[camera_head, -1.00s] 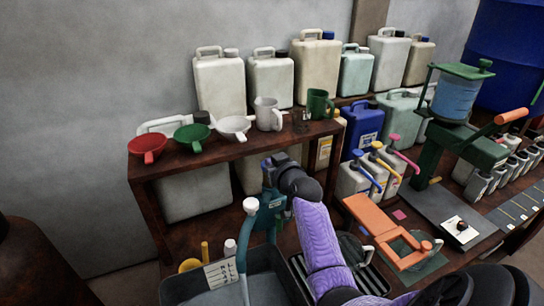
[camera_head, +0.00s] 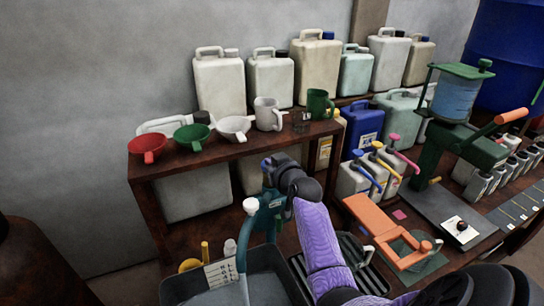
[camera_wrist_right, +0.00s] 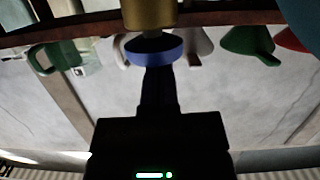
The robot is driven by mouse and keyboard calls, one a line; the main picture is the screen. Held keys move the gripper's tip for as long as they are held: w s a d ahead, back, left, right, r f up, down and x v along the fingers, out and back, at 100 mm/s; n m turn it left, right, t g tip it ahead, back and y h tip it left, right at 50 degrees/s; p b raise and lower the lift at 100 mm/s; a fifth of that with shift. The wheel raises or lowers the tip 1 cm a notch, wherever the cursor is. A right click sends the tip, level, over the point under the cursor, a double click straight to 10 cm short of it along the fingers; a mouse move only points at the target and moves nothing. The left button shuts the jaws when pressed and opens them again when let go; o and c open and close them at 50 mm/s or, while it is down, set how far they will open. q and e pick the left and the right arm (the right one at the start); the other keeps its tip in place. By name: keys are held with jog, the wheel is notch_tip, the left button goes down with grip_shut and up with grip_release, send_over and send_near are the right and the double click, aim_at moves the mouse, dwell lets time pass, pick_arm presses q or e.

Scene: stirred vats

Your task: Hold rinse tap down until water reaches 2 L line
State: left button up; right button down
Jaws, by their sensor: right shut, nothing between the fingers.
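My right gripper (camera_head: 270,168) is shut and empty, above the basin's back end at the teal tap body (camera_head: 268,207). In the right wrist view, its dark fingers (camera_wrist_right: 157,78) meet a blue round button on a brass stem (camera_wrist_right: 155,50); whether it is pressed down I cannot tell. A white scale card (camera_head: 220,272) with dark marks stands at the basin; the marks are too small to read. The water level is not clear. My left gripper is not in view.
A brown shelf (camera_head: 230,155) stands behind, holding red, green and white funnels and mugs. Several canisters line the wall. To the right are pump bottles (camera_head: 377,170), an orange frame (camera_head: 385,232) and a green press (camera_head: 450,150).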

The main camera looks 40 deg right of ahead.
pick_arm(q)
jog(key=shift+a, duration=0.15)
pick_arm(e)
jog(key=shift+f, duration=0.15)
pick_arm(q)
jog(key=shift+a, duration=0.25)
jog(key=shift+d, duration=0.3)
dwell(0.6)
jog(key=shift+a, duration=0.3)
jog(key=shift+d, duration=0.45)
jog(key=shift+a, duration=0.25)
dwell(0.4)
